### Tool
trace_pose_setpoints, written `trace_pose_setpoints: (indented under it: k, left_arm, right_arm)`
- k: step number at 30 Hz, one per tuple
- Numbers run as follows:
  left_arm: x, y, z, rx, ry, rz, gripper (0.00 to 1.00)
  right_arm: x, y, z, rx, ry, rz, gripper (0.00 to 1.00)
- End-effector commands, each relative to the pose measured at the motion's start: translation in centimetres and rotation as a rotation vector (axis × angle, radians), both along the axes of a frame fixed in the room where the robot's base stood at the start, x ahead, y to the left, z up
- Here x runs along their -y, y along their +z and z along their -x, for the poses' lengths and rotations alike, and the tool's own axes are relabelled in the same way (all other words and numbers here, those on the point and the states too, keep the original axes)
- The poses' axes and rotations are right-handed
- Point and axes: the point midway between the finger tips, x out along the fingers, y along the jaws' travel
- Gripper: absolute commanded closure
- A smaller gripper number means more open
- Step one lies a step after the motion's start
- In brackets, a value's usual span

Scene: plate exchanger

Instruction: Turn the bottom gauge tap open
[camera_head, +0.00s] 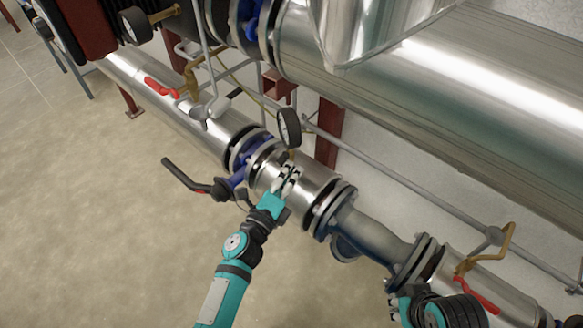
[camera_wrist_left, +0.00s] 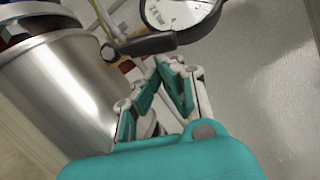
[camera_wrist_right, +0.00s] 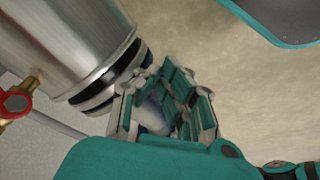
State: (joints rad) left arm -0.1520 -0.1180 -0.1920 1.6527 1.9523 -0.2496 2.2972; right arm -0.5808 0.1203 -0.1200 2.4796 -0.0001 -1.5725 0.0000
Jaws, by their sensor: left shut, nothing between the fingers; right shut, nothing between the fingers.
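The bottom gauge (camera_head: 289,127), a round white dial with a dark rim, stands above the lower steel pipe (camera_head: 320,178). In the left wrist view the gauge (camera_wrist_left: 182,10) is cut off by the top edge. A black tap handle (camera_wrist_left: 148,43) lies below it, crosswise, close to the fingertips; I cannot tell whether they touch. My left gripper (camera_head: 289,176) is shut and empty, in front of the pipe just below the gauge. My right gripper (camera_wrist_right: 178,80) is shut and empty, near the pipe's right part; its arm partly hides it in the head view.
A black lever (camera_head: 183,178) sticks out left of my left gripper. Red-handled valves show at the upper left (camera_head: 160,87) and lower right (camera_head: 482,296). A second gauge (camera_head: 136,25) is at the upper left. A large steel pipe (camera_head: 440,90) runs above. The floor (camera_head: 90,220) at left is clear.

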Motion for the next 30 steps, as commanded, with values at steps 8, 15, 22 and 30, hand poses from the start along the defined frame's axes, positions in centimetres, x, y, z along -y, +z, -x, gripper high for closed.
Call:
trace_pose_setpoints:
  k: [8,15,22,30]
  left_arm:
    - [-0.4,0.9,-0.3,-0.053,0.003,0.074,1.00]
    - [-0.6,1.4,-0.5,-0.103,0.003,0.141,1.00]
    - [-0.9,1.7,-0.7,-0.143,0.004,0.197,1.00]
    - [-1.2,1.9,-0.9,-0.141,0.004,0.196,1.00]
  right_arm:
    - [0.0,2.4,0.2,-0.009,0.000,0.001,1.00]
    - [-0.3,-4.0,-1.3,-0.046,0.003,0.003,1.00]
    - [-0.4,-9.3,-1.3,-0.072,0.009,0.004,1.00]
    - [-0.4,-13.0,-0.6,-0.088,0.012,0.005,1.00]
